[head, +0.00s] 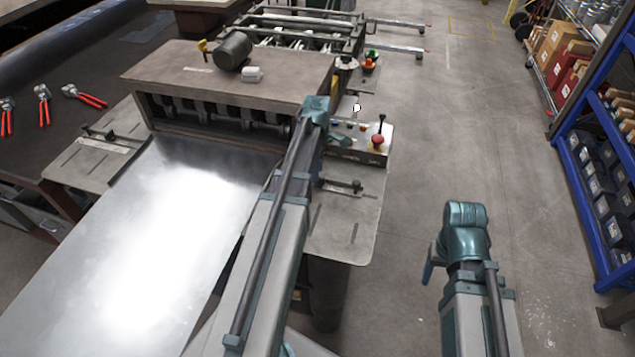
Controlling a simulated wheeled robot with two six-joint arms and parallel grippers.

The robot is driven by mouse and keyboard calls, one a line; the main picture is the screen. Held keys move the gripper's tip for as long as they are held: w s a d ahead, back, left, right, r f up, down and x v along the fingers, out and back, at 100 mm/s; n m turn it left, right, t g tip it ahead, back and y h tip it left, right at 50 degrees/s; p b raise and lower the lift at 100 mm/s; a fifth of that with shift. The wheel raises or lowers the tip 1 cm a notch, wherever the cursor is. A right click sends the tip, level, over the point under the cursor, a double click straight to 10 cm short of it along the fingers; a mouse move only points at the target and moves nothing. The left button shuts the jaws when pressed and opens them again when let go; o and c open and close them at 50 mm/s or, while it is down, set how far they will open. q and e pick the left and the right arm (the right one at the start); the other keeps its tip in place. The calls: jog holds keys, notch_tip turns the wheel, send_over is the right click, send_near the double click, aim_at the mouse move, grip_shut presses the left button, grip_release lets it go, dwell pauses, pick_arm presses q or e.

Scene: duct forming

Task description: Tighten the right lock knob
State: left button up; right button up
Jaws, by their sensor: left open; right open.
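The right lock knob (356,186) is a small dark knob on a bar at the right wing of the machine's feed table (345,225). A matching dark knob (88,132) sits on the left wing. My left arm reaches across the right side of the table, and its gripper (338,140) is open, above and left of the right lock knob in the picture, apart from it. The arm partly hides that gripper. My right gripper (431,268) is open over the floor, right of the table, mostly hidden by its wrist.
A shiny metal sheet (150,250) lies on the feed table, its far end at the machine rollers. A control box (365,145) with a red knob and black lever stands behind the right wing. Red-handled pliers (43,105) lie on a dark table. A blue shelf (590,205) stands right, beyond open floor.

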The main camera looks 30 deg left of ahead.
pick_arm(q)
notch_tip(320, 180, down, 2)
jog(key=shift+f+b, duration=0.1)
jog(key=shift+b, duration=0.5)
jog(key=shift+c, duration=0.3)
grip_shut()
